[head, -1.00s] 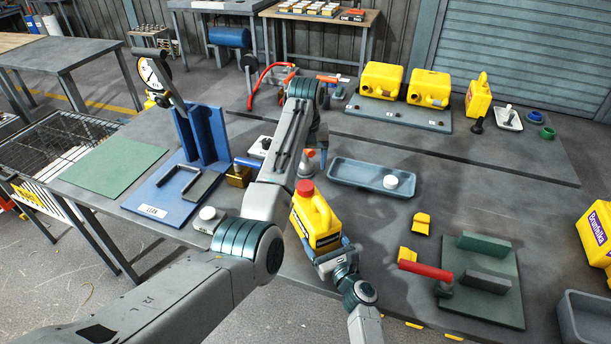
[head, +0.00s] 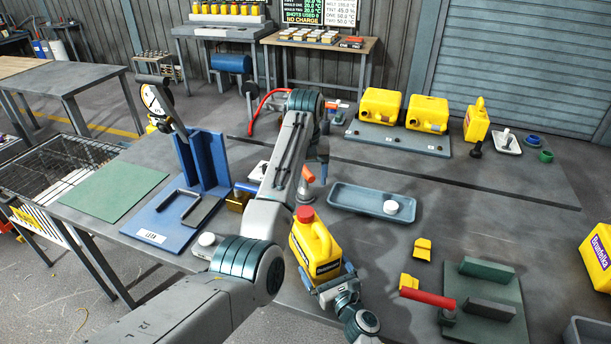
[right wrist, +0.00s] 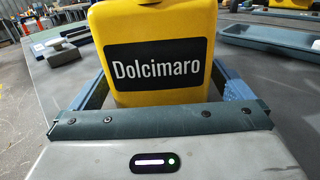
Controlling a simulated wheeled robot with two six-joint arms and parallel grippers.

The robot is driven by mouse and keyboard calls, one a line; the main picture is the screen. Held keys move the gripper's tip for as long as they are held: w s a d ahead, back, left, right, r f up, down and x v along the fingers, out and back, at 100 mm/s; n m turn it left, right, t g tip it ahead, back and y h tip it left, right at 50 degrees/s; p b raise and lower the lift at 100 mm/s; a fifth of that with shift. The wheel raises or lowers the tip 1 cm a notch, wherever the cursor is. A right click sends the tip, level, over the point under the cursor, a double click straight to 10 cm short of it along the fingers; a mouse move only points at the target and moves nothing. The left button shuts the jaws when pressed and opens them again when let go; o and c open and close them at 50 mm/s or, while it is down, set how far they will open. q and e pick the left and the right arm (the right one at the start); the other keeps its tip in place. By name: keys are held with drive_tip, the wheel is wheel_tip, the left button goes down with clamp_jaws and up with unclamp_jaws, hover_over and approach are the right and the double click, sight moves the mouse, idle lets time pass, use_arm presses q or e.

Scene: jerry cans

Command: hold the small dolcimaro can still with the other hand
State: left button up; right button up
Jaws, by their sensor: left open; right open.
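The small Dolcimaro can (head: 314,246) is yellow with a red cap and a black label. It stands upright near the table's front edge, and its label faces me in the right wrist view (right wrist: 160,63). My right gripper (head: 329,276) is open, with one finger on each side of the can's lower part. Whether the fingers touch the can is unclear. My left gripper (head: 318,170) points down beyond the can, mostly hidden behind my left arm. It is open, and I see nothing held in it.
A grey-blue tray (head: 350,203) with a white-lidded item lies behind the can. A green board (head: 505,318) with a red-handled tool is at right. A blue stand (head: 185,225) is at left. Two yellow cans (head: 379,105) lie at the back. Yellow pieces (head: 422,249) lie right of the can.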

drive_tip(key=b+v, duration=0.1)
drive_tip(key=v, duration=0.9)
drive_tip(key=shift+s+d+b, duration=0.1)
drive_tip(key=shift+s+b, duration=0.1)
drive_tip(key=shift+b, duration=0.15)
